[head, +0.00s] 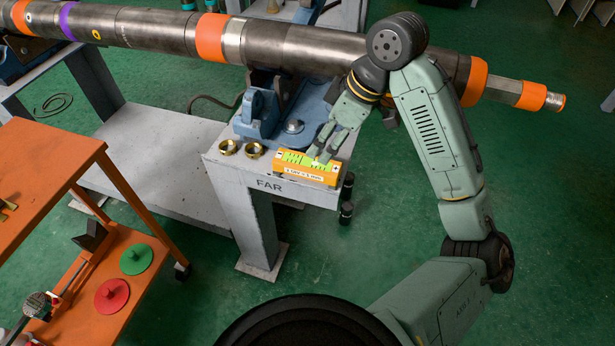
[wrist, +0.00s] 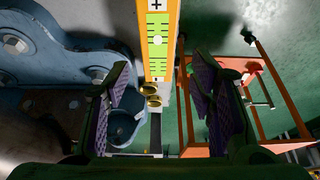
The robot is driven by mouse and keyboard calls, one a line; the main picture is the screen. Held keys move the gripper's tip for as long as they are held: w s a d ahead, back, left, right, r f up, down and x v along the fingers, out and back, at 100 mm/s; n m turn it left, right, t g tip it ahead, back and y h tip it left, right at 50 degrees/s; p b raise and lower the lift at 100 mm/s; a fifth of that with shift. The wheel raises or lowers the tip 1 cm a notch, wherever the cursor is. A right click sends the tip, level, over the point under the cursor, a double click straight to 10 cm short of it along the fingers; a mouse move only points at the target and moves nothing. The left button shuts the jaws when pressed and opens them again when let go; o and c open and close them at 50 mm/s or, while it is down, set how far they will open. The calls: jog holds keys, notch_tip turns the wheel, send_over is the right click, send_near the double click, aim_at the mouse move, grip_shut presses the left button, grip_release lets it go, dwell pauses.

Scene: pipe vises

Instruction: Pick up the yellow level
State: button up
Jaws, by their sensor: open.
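The yellow level (head: 306,170) is an orange-yellow bar with green panels on top. In the head view it lies along the front edge of the grey vise stand marked FAR (head: 250,190). My gripper (head: 322,158) is just above the level's right half, fingers pointing down and left. In the wrist view the level (wrist: 158,40) runs upright in the picture, between the lines of the two open finger pads (wrist: 160,95). The fingers are apart and nothing is held. I cannot tell whether a finger touches the level.
A blue vise (head: 262,112) and two brass rings (head: 241,149) stand on the stand behind and left of the level. A long steel pipe (head: 300,48) crosses behind my arm. An orange cart (head: 60,170) is at left. Green floor in front is clear.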

aim_at(308, 162)
jog(key=x, duration=0.4)
jog(key=shift+w+a+f, duration=0.1)
jog(key=shift+w, duration=0.05)
jog(key=shift+p+x, duration=0.45)
jog(key=shift+x, duration=2.5)
jog(key=shift+f, duration=0.2)
grip_shut()
